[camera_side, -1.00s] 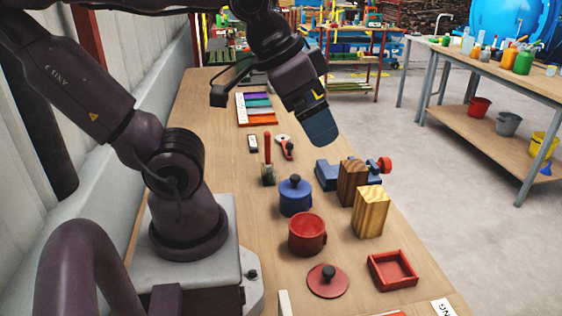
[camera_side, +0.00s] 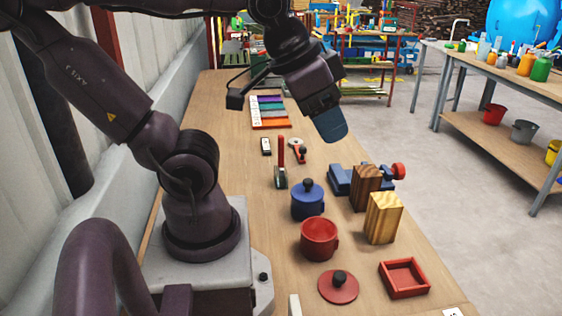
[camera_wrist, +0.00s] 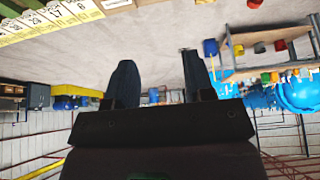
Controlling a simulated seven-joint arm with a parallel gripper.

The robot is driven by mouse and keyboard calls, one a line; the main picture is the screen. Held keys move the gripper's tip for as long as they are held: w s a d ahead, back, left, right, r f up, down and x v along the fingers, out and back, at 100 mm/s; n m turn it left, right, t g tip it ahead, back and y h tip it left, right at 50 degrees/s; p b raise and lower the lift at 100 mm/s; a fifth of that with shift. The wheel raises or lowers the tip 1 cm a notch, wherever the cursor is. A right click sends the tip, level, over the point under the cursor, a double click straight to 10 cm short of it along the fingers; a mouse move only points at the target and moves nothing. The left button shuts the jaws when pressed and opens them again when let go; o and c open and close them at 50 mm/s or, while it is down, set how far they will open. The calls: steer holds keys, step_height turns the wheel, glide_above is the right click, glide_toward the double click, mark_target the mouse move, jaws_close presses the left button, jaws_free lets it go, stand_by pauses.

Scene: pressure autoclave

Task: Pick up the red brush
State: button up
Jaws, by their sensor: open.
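The red brush (camera_side: 281,152) stands on the wooden table in the side view, its red handle pointing up and its darker head at the bottom. My gripper (camera_side: 333,128) hangs in the air above the table, to the right of the brush and higher in the picture, clear of it. In the wrist view my gripper (camera_wrist: 160,82) shows two dark fingers spread apart with nothing between them. I cannot make out the brush in the wrist view.
Near the brush are a blue lidded pot (camera_side: 308,203), a red pot (camera_side: 319,240), wooden blocks (camera_side: 383,218), a blue vise (camera_side: 345,180) and a red-handled tool (camera_side: 298,152). A red tray (camera_side: 404,280) and round lid (camera_side: 338,287) lie in front.

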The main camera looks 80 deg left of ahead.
steer(key=m+g+y, duration=0.6)
steer(key=m+y, duration=1.2)
glide_toward(280, 135)
steer(key=a, duration=1.1)
steer(key=shift+a+f, duration=0.3)
jaws_close()
